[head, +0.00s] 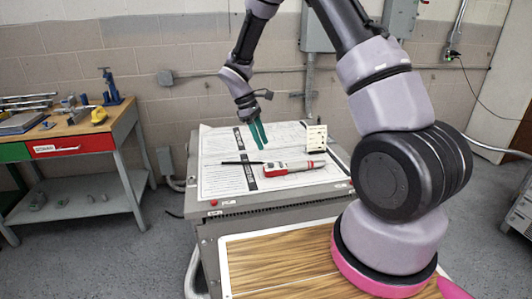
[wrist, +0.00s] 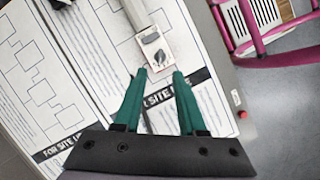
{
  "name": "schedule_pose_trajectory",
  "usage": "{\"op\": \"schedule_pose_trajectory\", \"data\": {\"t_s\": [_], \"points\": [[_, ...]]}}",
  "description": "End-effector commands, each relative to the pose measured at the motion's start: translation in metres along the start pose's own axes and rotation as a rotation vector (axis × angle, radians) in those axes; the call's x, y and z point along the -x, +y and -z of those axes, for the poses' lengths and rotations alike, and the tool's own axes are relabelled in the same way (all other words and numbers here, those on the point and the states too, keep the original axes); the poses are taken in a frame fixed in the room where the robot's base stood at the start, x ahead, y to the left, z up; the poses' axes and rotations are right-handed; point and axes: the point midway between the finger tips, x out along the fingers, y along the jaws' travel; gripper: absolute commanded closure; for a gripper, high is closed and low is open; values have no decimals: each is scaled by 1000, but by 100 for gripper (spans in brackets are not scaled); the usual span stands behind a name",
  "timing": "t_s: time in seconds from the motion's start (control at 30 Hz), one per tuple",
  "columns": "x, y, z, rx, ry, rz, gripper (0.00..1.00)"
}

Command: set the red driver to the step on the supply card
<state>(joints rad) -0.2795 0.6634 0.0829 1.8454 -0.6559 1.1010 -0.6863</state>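The red driver (head: 290,167) lies on a printed sheet on top of the grey cabinet; its body is red, white and grey. In the wrist view the driver's pale face with a dark dial (wrist: 155,46) is just beyond my fingertips. My gripper (head: 262,147) has green fingers and hangs above the sheet, behind the driver in the head view. In the wrist view my gripper (wrist: 159,74) is open with nothing between the fingers. The supply card (head: 317,138) stands upright at the back right of the sheet; its print is too small to read.
A thin black item (head: 241,163) lies left of the driver. The printed sheet (head: 219,179) covers much of the cabinet top. A workbench (head: 88,126) with tools stands at the left. A red button (head: 214,203) is on the cabinet's front edge.

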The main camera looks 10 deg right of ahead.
Motion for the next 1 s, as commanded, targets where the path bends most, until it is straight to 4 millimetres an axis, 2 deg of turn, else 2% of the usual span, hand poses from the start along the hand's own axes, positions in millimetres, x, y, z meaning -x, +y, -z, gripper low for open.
{"op": "schedule_pose_trajectory", "data": {"t_s": [0.1, 0.2, 0.67, 0.77, 0.83, 1.0], "points": [[20, 0, 0, 0, 2, -1, 60], [30, 0, 0, 1, 0, 0, 60], [38, 0, -2, -7, 4, 0, 60], [54, 1, -14, -56, 35, -2, 60], [72, 0, -29, -119, 72, -3, 60], [128, -9, -84, -339, 208, 3, 60]]}}
